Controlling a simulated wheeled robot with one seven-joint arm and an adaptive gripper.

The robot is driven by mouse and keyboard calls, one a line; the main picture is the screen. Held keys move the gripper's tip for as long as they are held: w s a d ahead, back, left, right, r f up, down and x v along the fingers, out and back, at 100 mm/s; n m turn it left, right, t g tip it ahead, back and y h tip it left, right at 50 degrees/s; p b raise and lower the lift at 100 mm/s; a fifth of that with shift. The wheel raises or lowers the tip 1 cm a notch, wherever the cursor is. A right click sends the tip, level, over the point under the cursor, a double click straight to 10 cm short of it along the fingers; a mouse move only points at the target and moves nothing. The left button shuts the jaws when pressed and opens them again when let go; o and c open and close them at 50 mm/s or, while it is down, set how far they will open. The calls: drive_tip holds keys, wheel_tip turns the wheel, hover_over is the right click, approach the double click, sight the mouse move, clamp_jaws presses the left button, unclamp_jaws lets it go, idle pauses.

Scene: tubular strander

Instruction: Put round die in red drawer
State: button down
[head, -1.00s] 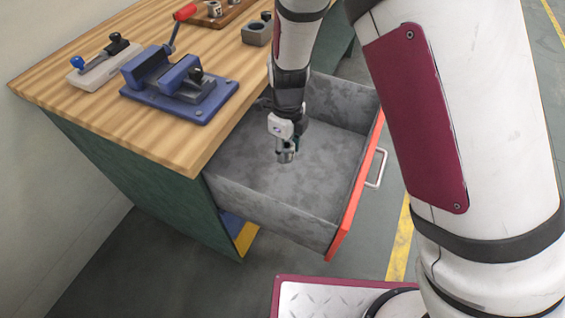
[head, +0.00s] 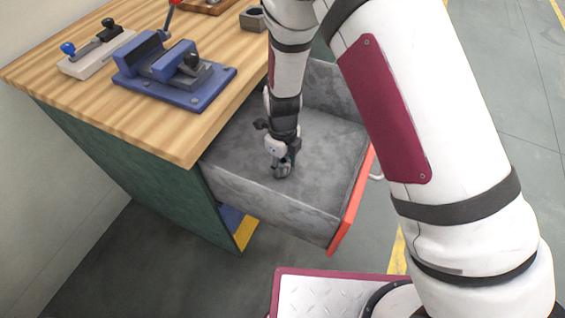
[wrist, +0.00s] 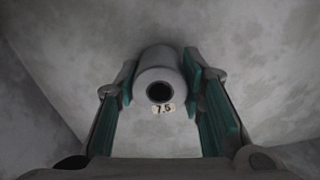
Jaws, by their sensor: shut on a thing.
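The round die (wrist: 158,77) is a grey cylinder with a dark bore and a label reading 7.5. In the wrist view my gripper (wrist: 160,85) is shut on it, with a green-padded finger on each side. The red drawer (head: 350,208) stands pulled out, with a red front and a grey inside. In the head view my gripper (head: 283,170) points down inside the drawer, low over its floor. I cannot tell whether the die touches the floor. The die is mostly hidden there by my gripper.
The wooden bench top (head: 130,120) lies left of the drawer. It carries a blue vise-like fixture (head: 172,75), a white fixture with a blue knob (head: 95,52) and a grey block with a hole (head: 252,18). The drawer floor around my gripper is clear.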

sight(283, 160)
drive_tip(key=shift+f, duration=0.1)
drive_tip(key=c, duration=1.1)
unclamp_jaws()
drive_tip(key=shift+o, duration=0.2)
wheel_tip(283, 160, up, 12)
drive_tip(key=p, duration=0.2)
drive_tip(key=shift+p, duration=0.3)
